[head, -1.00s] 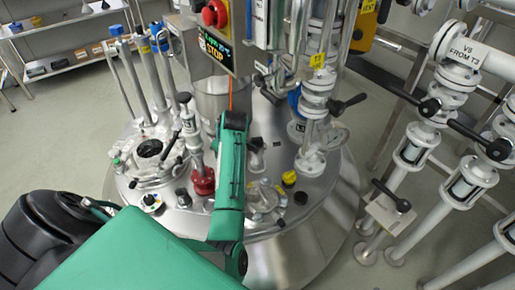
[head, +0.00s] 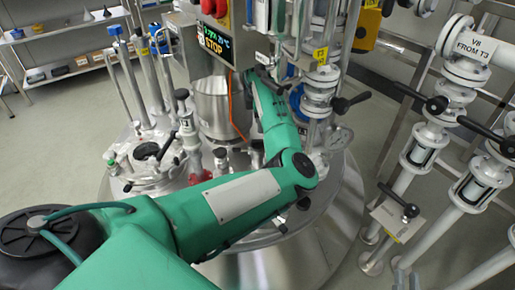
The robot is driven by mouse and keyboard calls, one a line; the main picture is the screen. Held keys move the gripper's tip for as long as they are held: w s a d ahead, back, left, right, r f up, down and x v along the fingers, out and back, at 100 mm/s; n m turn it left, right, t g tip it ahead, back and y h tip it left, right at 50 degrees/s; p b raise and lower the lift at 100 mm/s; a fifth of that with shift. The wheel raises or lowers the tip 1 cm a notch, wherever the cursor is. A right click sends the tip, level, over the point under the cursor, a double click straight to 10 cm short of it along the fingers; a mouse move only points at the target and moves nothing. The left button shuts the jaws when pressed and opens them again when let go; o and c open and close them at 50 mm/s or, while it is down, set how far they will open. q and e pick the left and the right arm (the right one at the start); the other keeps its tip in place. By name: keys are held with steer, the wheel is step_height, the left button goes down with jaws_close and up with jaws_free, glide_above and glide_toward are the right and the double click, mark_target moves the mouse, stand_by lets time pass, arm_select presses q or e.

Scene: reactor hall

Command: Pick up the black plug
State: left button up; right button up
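My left arm comes in from the lower left and crosses over the steel vessel lid (head: 327,215). Its green forearm reaches up and away to the instruments behind the lid. I cannot make out the fingers of my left gripper at its far end. Either may be the black plug; I cannot tell which. The arm hides much of the lid's middle. My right gripper is not in view.
A control box with a STOP display (head: 214,40) stands above the lid. Glass and steel pipes with black-handled valves (head: 437,104) fill the right side. A shelf (head: 70,72) stands at the far left. The floor at left is open.

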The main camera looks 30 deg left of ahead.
mark_target(257, 140)
arm_select(q)
steer(key=shift+f, duration=0.5)
steer(key=f+b, duration=0.1)
steer(key=f, duration=0.1)
steer(key=s+f, duration=0.1)
steer(key=f, duration=0.1)
steer(key=shift+a+b, duration=0.15)
steer(key=shift+b, duration=0.25)
steer(key=shift+f, duration=0.45)
arm_select(e)
step_height(257, 140, up, 9)
steer(key=s+d+t, duration=0.1)
steer(key=d+t, duration=0.1)
steer(key=t, duration=0.3)
steer(key=shift+d+f+t+y, duration=0.2)
steer(key=shift+d+t+y, duration=0.1)
steer(key=shift+d+t, duration=0.1)
arm_select(q)
steer(key=shift+c, duration=0.2)
jaws_close()
